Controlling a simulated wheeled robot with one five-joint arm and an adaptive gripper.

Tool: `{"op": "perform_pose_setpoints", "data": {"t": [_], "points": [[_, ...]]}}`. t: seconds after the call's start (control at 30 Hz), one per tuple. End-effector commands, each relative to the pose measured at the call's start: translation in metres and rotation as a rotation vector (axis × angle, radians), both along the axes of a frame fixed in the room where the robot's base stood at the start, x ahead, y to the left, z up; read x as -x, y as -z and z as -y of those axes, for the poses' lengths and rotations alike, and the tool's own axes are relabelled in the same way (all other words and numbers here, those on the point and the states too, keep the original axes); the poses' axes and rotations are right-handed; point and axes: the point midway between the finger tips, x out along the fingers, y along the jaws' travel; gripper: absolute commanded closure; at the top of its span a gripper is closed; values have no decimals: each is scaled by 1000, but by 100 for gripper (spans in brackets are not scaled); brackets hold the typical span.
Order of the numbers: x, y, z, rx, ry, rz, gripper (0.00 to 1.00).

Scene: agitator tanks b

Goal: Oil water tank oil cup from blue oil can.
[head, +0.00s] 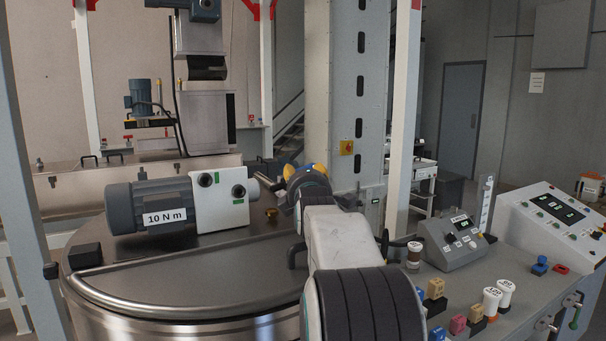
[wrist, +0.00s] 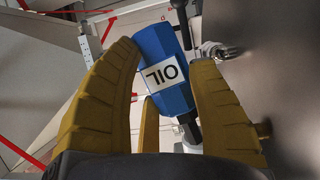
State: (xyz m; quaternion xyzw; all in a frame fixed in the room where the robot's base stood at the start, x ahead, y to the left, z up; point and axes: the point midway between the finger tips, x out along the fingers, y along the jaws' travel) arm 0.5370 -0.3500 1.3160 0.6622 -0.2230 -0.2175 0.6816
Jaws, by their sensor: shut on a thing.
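My gripper (wrist: 166,54) is shut on the blue oil can (wrist: 165,85), with yellow fingers on both sides of it. The can's white OIL label appears upside down in the wrist view. In the head view my gripper (head: 306,170) is above the far right part of the water tank lid (head: 215,270), and only a little of the blue can shows beyond my arm. A small brass cup-like fitting (head: 271,213), perhaps the oil cup, stands on the lid, left of and below the gripper. The can's tip is not clear, and no contact with the fitting shows.
A grey motor (head: 145,205) marked 10 N m and its white gearbox (head: 219,200) stand on the lid left of the fitting. A pale post (head: 403,110) rises right of the gripper. A bench (head: 480,270) with controls and small blocks is at right.

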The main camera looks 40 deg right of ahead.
Motion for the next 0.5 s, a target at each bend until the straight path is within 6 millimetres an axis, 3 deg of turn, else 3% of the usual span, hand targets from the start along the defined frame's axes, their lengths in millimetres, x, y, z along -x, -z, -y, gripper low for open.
{"op": "perform_pose_setpoints", "data": {"t": [0.5], "points": [[1, 5, 2, -90, 3, 26, 83]]}}
